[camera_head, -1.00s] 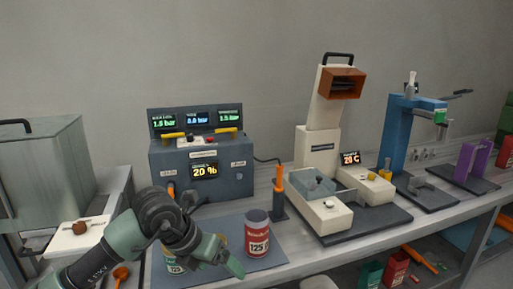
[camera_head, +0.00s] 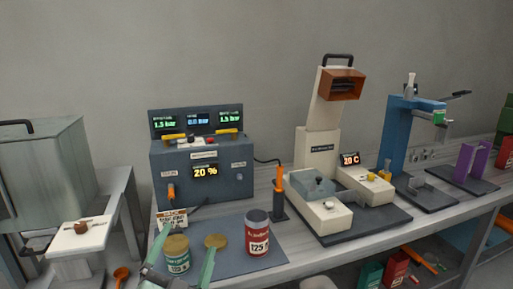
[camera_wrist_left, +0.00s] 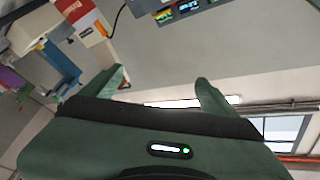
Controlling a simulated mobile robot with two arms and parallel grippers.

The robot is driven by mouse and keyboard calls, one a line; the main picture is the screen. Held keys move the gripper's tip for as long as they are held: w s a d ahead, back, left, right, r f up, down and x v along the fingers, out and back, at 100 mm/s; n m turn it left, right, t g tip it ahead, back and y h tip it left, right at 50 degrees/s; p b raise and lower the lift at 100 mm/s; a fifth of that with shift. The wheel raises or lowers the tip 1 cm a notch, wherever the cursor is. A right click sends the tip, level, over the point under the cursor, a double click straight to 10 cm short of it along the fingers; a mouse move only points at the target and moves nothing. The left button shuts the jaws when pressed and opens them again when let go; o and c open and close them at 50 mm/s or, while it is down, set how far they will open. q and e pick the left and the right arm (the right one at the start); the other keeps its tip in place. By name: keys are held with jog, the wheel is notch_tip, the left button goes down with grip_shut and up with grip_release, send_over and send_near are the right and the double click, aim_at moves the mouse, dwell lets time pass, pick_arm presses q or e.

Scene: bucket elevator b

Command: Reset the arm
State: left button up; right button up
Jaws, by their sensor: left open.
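My left gripper (camera_head: 182,268) is at the bottom of the head view, its two green fingers apart and pointing up. In the left wrist view its fingers (camera_wrist_left: 160,90) stand wide apart with nothing between them, and the camera looks towards the wall and ceiling. In the head view the gripper is in front of a green can (camera_head: 177,262) and partly overlaps it. A gold lid (camera_head: 216,241) lies to the right of that can. A red can (camera_head: 257,240) stands further right on the grey mat (camera_head: 228,268). My right gripper is not in view.
Behind the mat stands a dark control box (camera_head: 205,185) with lit displays. A cream heater device (camera_head: 322,150) and a blue press (camera_head: 398,135) stand to the right. An orange-handled tool (camera_head: 279,195) stands in a dark holder.

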pick_arm(q)
jog(key=s+a+f+n+g+y, duration=0.2)
jog(key=a+f+g, duration=0.1)
jog(key=f, duration=0.3)
jog(key=s+a+f+n+g+y, duration=0.2)
jog(key=a+f+n, duration=0.1)
jog(key=f, duration=0.3)
jog(key=s+f+n+g+h, duration=0.1)
jog(key=s+f+g, duration=0.5)
jog(key=s+f, duration=0.45)
jog(key=s+f+n+g+h, duration=0.1)
jog(key=s+f+g, duration=0.6)
jog(key=s, duration=0.6)
notch_tip(320, 180, down, 26)
jog(key=s+p, duration=0.1)
jog(key=s, duration=0.1)
jog(key=s+a+f+g+p, duration=0.1)
jog(key=s+a+f, duration=0.2)
jog(key=s+f, duration=1.2)
jog(key=shift+s+g+y, duration=0.3)
jog(key=shift+s+g, duration=0.1)
jog(key=shift+s, duration=0.25)
